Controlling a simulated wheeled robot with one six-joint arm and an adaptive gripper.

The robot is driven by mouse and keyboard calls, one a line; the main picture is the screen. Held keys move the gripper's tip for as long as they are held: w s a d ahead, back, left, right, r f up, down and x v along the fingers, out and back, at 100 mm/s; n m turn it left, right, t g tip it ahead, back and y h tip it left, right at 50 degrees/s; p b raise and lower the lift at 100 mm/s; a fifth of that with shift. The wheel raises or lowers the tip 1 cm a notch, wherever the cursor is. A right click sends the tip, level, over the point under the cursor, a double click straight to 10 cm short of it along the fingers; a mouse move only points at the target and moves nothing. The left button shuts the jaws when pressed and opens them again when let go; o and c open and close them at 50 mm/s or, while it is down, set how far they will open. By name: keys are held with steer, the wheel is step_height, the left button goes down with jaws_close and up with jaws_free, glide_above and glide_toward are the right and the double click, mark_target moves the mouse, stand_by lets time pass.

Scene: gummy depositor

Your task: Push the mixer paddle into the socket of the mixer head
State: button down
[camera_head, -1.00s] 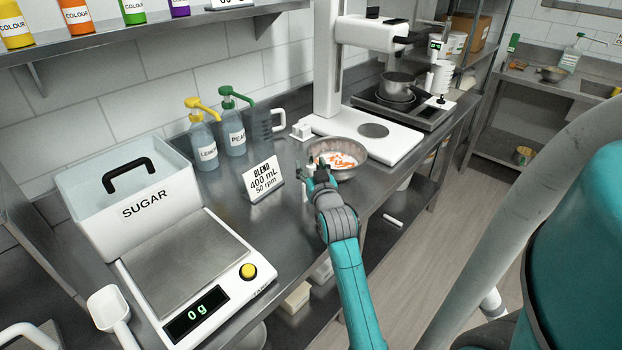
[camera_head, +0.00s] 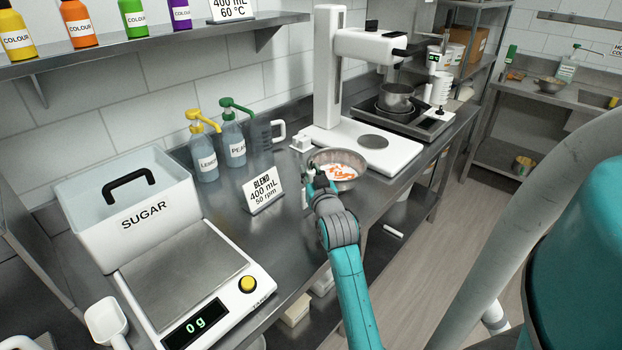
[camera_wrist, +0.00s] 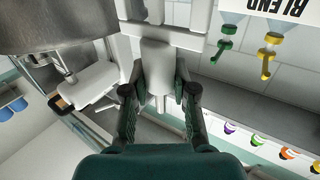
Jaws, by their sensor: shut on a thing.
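My gripper (camera_head: 318,182) is in front of the steel bowl in the head view. In the wrist view my gripper (camera_wrist: 158,92) is shut on a pale piece, which I take to be the mixer paddle (camera_wrist: 157,62). A thin pin shows at its lower end there, and a wide white part at its upper end. In the head view the paddle is mostly hidden by my gripper. The mixer head (camera_head: 370,44) is on the tall white column at the back right, well apart from my gripper. Its socket cannot be made out.
The steel bowl (camera_head: 338,158) with white and orange contents stands by the white mixer base (camera_head: 350,143). The BLEND sign (camera_head: 264,191) and pump bottles (camera_head: 204,160) are left of my gripper. A pot (camera_head: 396,95) sits on a hot plate beyond. The scale (camera_head: 185,270) is near left.

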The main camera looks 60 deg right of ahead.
step_height(320, 180, up, 16)
stand_by(0.5)
steer(key=shift+r, duration=0.1)
steer(key=c, duration=1.7)
jaws_free()
jaws_close()
steer(key=shift+d, duration=0.1)
